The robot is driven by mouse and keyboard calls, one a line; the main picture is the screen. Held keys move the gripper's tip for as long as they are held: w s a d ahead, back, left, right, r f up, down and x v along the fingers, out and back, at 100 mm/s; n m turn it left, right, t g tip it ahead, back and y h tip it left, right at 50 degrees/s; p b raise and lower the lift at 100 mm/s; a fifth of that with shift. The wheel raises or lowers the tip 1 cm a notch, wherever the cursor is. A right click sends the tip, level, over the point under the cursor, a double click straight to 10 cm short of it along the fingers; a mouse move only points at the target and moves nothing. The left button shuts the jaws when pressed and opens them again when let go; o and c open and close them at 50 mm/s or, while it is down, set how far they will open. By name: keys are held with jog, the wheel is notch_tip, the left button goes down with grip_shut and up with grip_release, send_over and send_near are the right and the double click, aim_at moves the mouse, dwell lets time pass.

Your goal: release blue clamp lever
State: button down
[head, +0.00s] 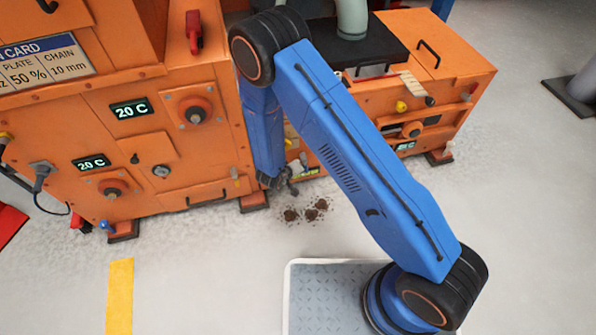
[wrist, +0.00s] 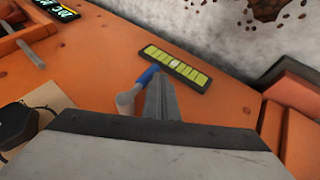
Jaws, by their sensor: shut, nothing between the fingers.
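In the wrist view, a small lever with a blue part (wrist: 147,75) and a pale grey part (wrist: 127,99) stands on the orange machine face. My gripper (wrist: 162,98) is shut and empty. Its fingers are just right of the lever and cover part of it. I cannot tell whether they touch it. In the head view, my gripper (head: 286,181) is low by the orange machine's side, beneath my blue arm. The lever cannot be made out there.
A black-framed bar display with yellow-green segments (wrist: 175,68) lies just beyond the fingertips. An orange block (wrist: 290,115) juts out at the right. Dark crumbs (head: 306,211) lie on the floor. A separate blue knob (head: 105,226) is low at the left. Open floor lies in front.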

jog(key=shift+w+d+n+t+h, duration=0.25)
jog(key=shift+d+n+t+h, duration=0.5)
jog(key=shift+h, duration=0.5)
jog(key=shift+w+d+n+t+h, duration=0.25)
jog(key=shift+d+t+h, duration=0.35)
jog(key=shift+d+h, duration=0.5)
jog(key=shift+w+d+n+t+h, duration=0.25)
jog(key=shift+d+n+t+h, duration=0.35)
jog(key=shift+h, duration=0.75)
jog(key=shift+d, duration=0.35)
